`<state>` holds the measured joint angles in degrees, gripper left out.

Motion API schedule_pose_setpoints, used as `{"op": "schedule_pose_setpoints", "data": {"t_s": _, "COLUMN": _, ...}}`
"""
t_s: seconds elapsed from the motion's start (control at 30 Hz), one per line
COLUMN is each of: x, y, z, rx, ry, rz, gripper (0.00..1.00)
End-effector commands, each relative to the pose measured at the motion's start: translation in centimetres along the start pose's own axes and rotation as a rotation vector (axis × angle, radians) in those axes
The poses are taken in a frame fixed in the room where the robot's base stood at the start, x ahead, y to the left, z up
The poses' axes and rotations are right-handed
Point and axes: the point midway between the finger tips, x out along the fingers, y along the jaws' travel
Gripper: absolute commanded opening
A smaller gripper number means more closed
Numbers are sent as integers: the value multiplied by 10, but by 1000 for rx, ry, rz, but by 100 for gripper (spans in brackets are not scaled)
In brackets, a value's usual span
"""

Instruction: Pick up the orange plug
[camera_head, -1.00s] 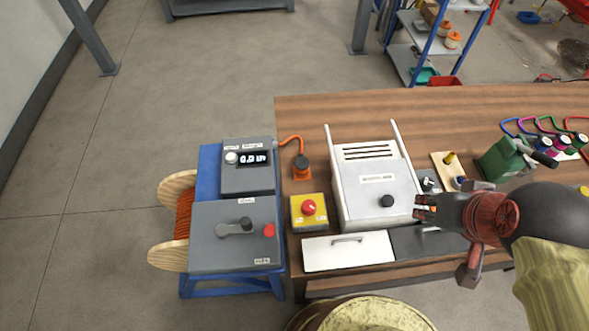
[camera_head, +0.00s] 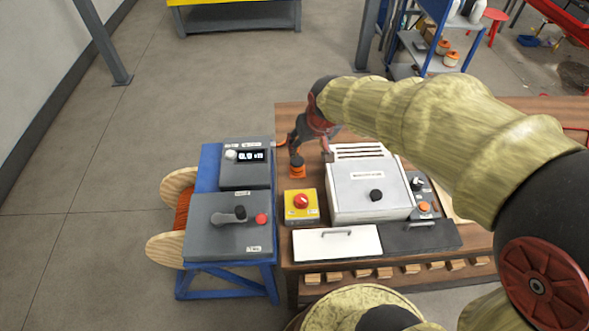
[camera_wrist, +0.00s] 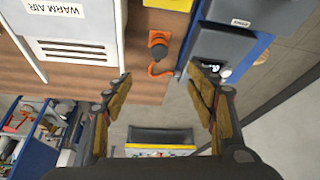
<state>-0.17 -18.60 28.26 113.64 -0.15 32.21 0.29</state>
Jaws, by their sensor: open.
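The orange plug (camera_head: 297,171) stands on the wooden table, to the left of the white warm-air box and behind the yellow box. In the wrist view the plug (camera_wrist: 158,42) shows an orange and black body, with its orange cord curving from it. My gripper (camera_head: 290,146) is just behind and above the plug, with its fingers hanging down. In the wrist view my gripper (camera_wrist: 158,80) has its fingers wide apart with nothing between them, and the plug lies beyond the fingertips. In the head view my gripper hides part of the cord.
The white warm-air box (camera_head: 365,190) stands close to the right of the plug. A yellow box with a red button (camera_head: 301,207) is in front of it. A grey unit with a display (camera_head: 245,170) stands on a blue stand to the left. A wooden table (camera_head: 297,112) has bare surface behind.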

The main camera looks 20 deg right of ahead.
Motion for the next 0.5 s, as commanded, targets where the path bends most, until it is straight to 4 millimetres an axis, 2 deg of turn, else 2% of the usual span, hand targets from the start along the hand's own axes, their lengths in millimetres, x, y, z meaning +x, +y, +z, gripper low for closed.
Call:
{"op": "schedule_pose_setpoints", "data": {"t_s": 0.03, "x": 33, "y": 0, "z": -5, "rx": 0, "ry": -17, "rz": 0, "gripper": 57}}
{"op": "schedule_pose_setpoints", "data": {"t_s": 0.1, "x": 69, "y": 0, "z": -13, "rx": 0, "ry": -24, "rz": 0, "gripper": 57}}
{"op": "schedule_pose_setpoints", "data": {"t_s": 0.2, "x": 111, "y": -1, "z": -18, "rx": -1, "ry": -30, "rz": 0, "gripper": 57}}
{"op": "schedule_pose_setpoints", "data": {"t_s": 0.3, "x": 141, "y": -1, "z": -19, "rx": -1, "ry": -34, "rz": 0, "gripper": 57}}
{"op": "schedule_pose_setpoints", "data": {"t_s": 0.5, "x": 168, "y": -1, "z": -19, "rx": -1, "ry": -35, "rz": 0, "gripper": 57}}
